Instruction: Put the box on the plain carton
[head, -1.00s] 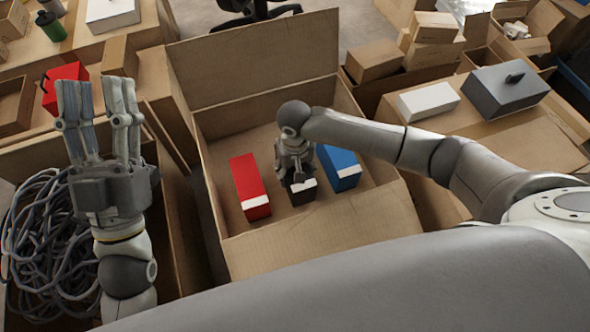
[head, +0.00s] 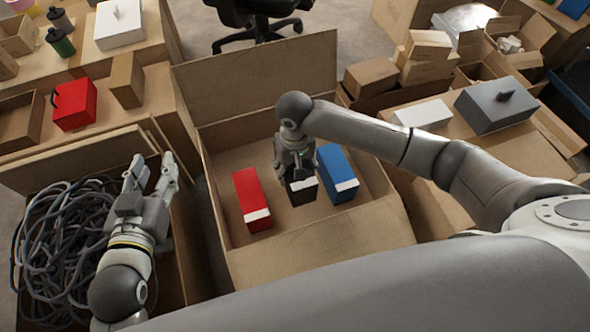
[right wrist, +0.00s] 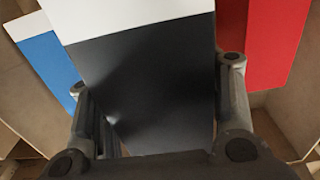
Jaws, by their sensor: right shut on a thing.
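A black box with a white end (head: 303,193) is in my right gripper (head: 296,172), inside the large open carton (head: 255,98). In the right wrist view the black box (right wrist: 150,90) fills the middle, with a finger on each side. A red box (head: 251,195) stands to its left and a blue box (head: 336,170) to its right in the same carton. My left gripper (head: 152,172) is open and empty over the cable carton at the left. Several brown cartons are in view; I cannot tell which is the plain one.
Grey cables (head: 60,240) fill the left carton. A red case (head: 74,104) and a small upright carton (head: 127,80) stand on the left surface. A white box (head: 423,113) and a dark grey case (head: 497,104) sit on the right surface. Stacked cartons (head: 427,45) stand behind.

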